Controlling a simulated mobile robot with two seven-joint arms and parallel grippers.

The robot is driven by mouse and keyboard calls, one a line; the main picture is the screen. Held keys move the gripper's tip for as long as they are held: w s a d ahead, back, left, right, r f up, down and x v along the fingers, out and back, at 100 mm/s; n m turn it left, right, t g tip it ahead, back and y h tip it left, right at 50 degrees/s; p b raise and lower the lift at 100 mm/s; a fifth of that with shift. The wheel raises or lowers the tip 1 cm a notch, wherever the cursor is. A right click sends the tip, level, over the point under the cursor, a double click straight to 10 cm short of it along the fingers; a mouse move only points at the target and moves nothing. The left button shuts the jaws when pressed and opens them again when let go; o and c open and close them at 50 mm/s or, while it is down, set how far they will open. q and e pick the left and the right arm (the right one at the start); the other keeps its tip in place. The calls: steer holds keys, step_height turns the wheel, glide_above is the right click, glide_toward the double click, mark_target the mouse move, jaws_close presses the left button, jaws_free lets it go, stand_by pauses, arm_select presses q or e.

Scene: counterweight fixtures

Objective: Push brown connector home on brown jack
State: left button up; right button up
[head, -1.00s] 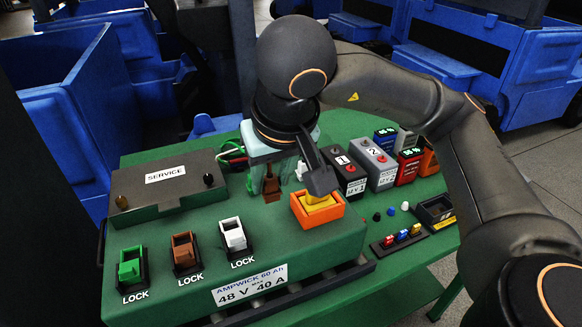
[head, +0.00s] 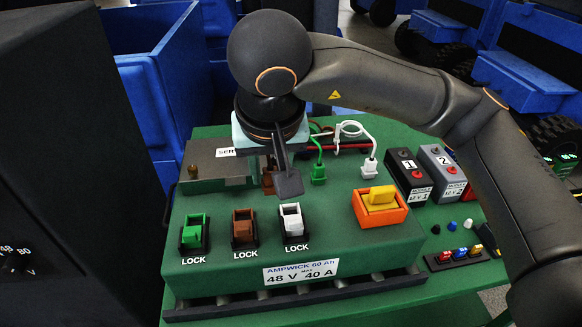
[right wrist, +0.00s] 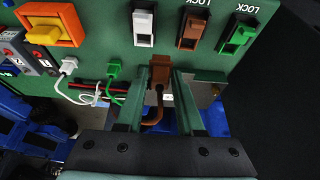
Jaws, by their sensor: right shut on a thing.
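The brown connector (right wrist: 159,74) is between the two fingers of my right gripper (right wrist: 161,82) in the right wrist view, with its brown cable curving away behind it. In the head view the brown connector (head: 267,181) is partly hidden by a finger, above the back part of the green fixture. My right gripper is shut on it. The brown lock lever (head: 243,227) stands at the front of the fixture, between the green and white ones. I cannot make out the brown jack apart from it, nor whether the connector touches anything. My left gripper is not in view.
Green (head: 319,173) and white (head: 369,168) connectors with cables are right of my gripper. A yellow switch (head: 380,198) in an orange frame stands farther right. The service box (head: 210,172) is close on the left. Numbered modules (head: 407,178) stand at the right.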

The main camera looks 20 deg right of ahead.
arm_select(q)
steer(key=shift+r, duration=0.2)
arm_select(e)
steer(key=shift+w+a, duration=0.3)
steer(key=shift+a, duration=0.45)
steer(key=shift+w+a, duration=0.35)
steer(key=shift+a, duration=0.45)
steer(key=shift+w+a, duration=0.3)
steer(key=shift+a, duration=0.45)
steer(key=shift+f, duration=0.1)
steer(key=shift+f+b, duration=2.7)
steer(key=shift+f, duration=0.25)
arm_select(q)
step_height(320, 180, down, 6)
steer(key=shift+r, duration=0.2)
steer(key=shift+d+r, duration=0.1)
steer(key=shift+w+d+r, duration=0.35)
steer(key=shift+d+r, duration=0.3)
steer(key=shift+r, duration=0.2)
arm_select(e)
steer(key=shift+w, duration=0.75)
arm_select(q)
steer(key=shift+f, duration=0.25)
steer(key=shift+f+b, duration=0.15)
steer(key=shift+b, duration=0.15)
arm_select(e)
steer(key=shift+f, duration=0.15)
